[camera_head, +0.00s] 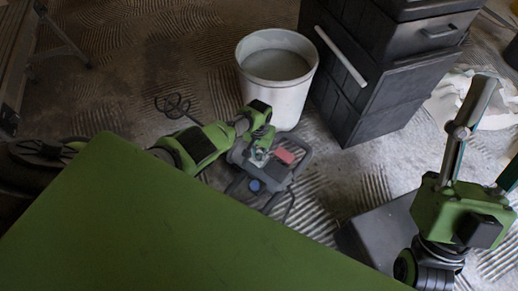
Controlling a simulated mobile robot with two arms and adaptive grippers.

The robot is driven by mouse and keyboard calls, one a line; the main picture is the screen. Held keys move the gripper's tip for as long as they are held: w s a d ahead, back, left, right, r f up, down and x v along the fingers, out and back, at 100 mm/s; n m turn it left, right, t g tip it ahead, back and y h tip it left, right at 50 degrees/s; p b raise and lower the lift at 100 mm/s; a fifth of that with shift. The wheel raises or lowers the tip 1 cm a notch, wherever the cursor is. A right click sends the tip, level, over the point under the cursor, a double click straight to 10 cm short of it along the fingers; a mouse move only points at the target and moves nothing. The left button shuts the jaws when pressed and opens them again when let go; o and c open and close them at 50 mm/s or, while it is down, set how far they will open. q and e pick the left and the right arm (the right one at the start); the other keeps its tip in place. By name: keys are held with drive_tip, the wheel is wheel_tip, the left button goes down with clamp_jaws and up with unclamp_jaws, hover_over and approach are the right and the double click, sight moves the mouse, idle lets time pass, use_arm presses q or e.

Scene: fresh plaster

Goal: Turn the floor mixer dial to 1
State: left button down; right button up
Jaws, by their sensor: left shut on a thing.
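The floor mixer (284,172) lies on the floor in front of the white bucket. It has a grey body and frame, a red part (285,156) and a blue round part (254,186). My left gripper (258,156) reaches down onto the mixer's upper left side and is shut on a part of it, left of the red part. The fingers and my arm cover that spot, so I cannot make out the dial or its setting. My right arm (440,215) stands at the right, apart from the mixer, and its gripper is out of view.
A white bucket (285,105) with grey contents stands just behind the mixer. Dark stacked toolboxes (365,95) with a light handle stand right of it. A wire whisk (173,106) shows left of the bucket. White sheeting (447,100) lies at the right. The floor at upper left is mostly clear.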

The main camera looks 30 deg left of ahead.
sight(259, 156)
use_arm(q)
drive_tip(key=n, duration=0.2)
drive_tip(key=shift+d+n+p, duration=0.1)
drive_tip(key=shift+n+p, duration=0.2)
drive_tip(key=shift+n, duration=0.1)
drive_tip(key=shift+n+p, duration=0.3)
drive_tip(key=shift+n, duration=1.8)
use_arm(e)
drive_tip(key=w+f+g+h, duration=0.1)
drive_tip(key=w+f+g, duration=0.2)
drive_tip(key=w+f, duration=0.1)
drive_tip(key=shift+w+a+f+g, duration=0.3)
drive_tip(key=shift+w+a+f, duration=0.1)
drive_tip(key=shift+w, duration=0.3)
use_arm(q)
drive_tip(key=c, duration=1.8)
unclamp_jaws()
drive_tip(key=shift+r, duration=5.95)
